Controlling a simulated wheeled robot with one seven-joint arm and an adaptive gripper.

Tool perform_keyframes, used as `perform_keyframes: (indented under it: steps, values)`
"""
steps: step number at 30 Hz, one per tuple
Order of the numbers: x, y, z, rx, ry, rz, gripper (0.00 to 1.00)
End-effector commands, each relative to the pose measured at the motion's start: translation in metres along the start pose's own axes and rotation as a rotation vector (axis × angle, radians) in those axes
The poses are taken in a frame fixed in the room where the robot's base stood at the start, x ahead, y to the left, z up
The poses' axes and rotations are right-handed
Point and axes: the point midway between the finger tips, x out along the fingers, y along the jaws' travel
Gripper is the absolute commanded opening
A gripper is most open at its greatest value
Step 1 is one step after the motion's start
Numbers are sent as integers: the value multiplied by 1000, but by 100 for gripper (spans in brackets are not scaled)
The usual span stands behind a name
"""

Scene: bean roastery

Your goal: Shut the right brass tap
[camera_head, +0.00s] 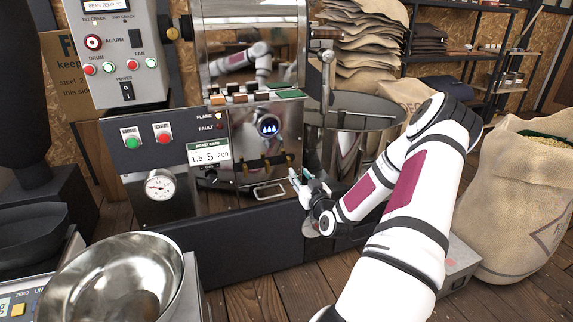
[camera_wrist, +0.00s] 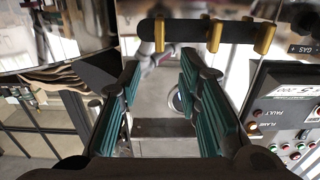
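A black bar with brass taps runs across the roaster front below the round flame window. The right brass tap (camera_head: 290,159) is at the bar's right end in the head view. The wrist view is upside down, so that tap (camera_wrist: 159,35) is leftmost there, lying across the bar. The middle tap (camera_wrist: 213,34) and left tap (camera_wrist: 265,38) also lie across it. My gripper (camera_head: 299,180) is just below and in front of the right tap. Its teal-padded fingers (camera_wrist: 160,62) are apart, with the right tap in line beyond the gap and nothing between them.
The roaster's control panel (camera_head: 178,153) is left of the taps. A metal handle (camera_head: 270,190) sticks out below them. The round cooling bin (camera_head: 350,112) stands behind my arm, sacks (camera_head: 520,190) at right. A steel bowl (camera_head: 118,280) is at front left.

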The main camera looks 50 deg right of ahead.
Motion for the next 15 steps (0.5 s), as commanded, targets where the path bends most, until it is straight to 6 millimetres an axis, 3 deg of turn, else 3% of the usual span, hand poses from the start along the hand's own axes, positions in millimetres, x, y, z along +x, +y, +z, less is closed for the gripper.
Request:
perform_keyframes:
  steps: [9, 15]
  values:
    - [64, 0, 2, 0, 1, 0, 32]
    - [95, -1, 2, 0, 0, -1, 32]
